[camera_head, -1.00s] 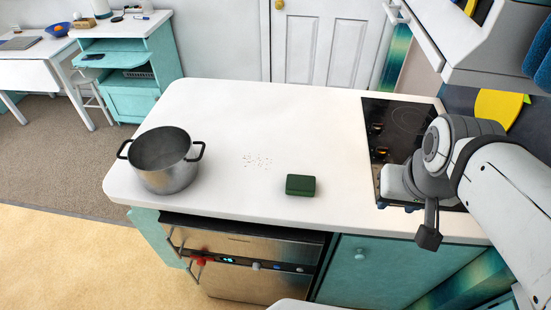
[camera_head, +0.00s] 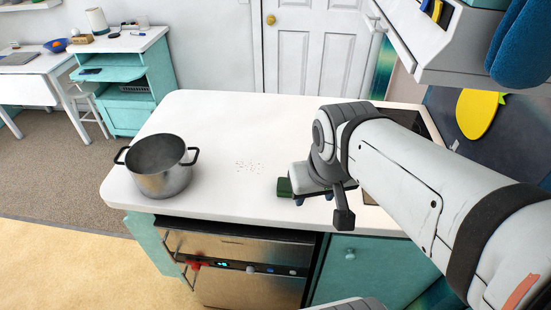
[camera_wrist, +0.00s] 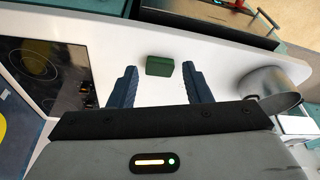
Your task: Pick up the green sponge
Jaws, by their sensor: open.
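The green sponge (camera_head: 285,187) lies on the white counter near its front edge. In the head view my gripper (camera_head: 314,198) and wrist cover most of it. In the wrist view the whole sponge (camera_wrist: 160,66) shows between and beyond the two blue fingers of my gripper (camera_wrist: 161,82). The fingers are apart with nothing between their tips that I can see held. How high the fingertips are above the counter I cannot tell.
A steel pot (camera_head: 160,167) stands on the left of the counter (camera_head: 215,120). Small crumbs (camera_head: 249,166) lie between pot and sponge. A black cooktop (camera_wrist: 52,72) is at the right end in the head view. A wall cabinet (camera_head: 440,45) hangs at upper right.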

